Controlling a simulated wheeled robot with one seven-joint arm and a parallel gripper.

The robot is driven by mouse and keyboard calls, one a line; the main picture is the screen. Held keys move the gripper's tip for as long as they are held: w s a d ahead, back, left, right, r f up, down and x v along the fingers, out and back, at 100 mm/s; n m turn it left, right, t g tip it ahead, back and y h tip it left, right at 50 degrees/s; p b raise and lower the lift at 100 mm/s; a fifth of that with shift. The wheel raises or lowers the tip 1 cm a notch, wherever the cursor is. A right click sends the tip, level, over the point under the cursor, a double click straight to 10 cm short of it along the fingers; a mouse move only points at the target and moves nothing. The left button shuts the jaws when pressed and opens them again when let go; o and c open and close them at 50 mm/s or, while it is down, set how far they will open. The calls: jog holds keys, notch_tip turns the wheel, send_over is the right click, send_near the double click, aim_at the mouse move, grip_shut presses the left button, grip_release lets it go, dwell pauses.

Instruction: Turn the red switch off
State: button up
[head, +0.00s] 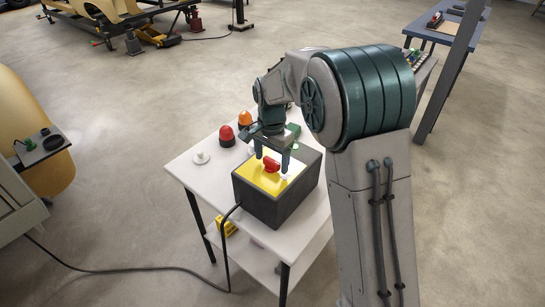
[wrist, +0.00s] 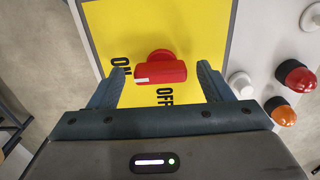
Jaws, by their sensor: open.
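The red switch (wrist: 160,70) is a rotary knob on a yellow plate (wrist: 200,25) marked "ON" and "OFF". In the wrist view its bar lies roughly level, with a white mark at its left end, near the "ON" lettering. In the head view the red switch (head: 271,164) is on top of a dark box (head: 277,207) on a white table. My gripper (wrist: 162,72) is open, with one finger on each side of the knob and a gap on both sides. In the head view my gripper (head: 271,160) points down over the plate.
The white table (head: 195,173) also holds a red lamp (head: 227,136), an orange lamp (head: 244,119) and a pale knob (head: 201,157). A black cable (head: 150,268) runs from the box to the floor. A yellow object (head: 228,227) sits on the lower shelf.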

jog(key=shift+f, duration=0.1)
jog(key=c, duration=1)
jog(key=shift+n, duration=0.3)
jog(key=n, duration=0.3)
jog(key=shift+d+n+b, duration=0.1)
jog(key=shift+n+b, duration=0.2)
jog(key=shift+b, duration=0.05)
jog(key=n, duration=0.5)
jog(key=shift+w, duration=0.1)
jog(key=n, duration=0.4)
jog(key=shift+n, duration=0.4)
jog(key=shift+o, duration=0.2)
jog(key=shift+n, duration=2.3)
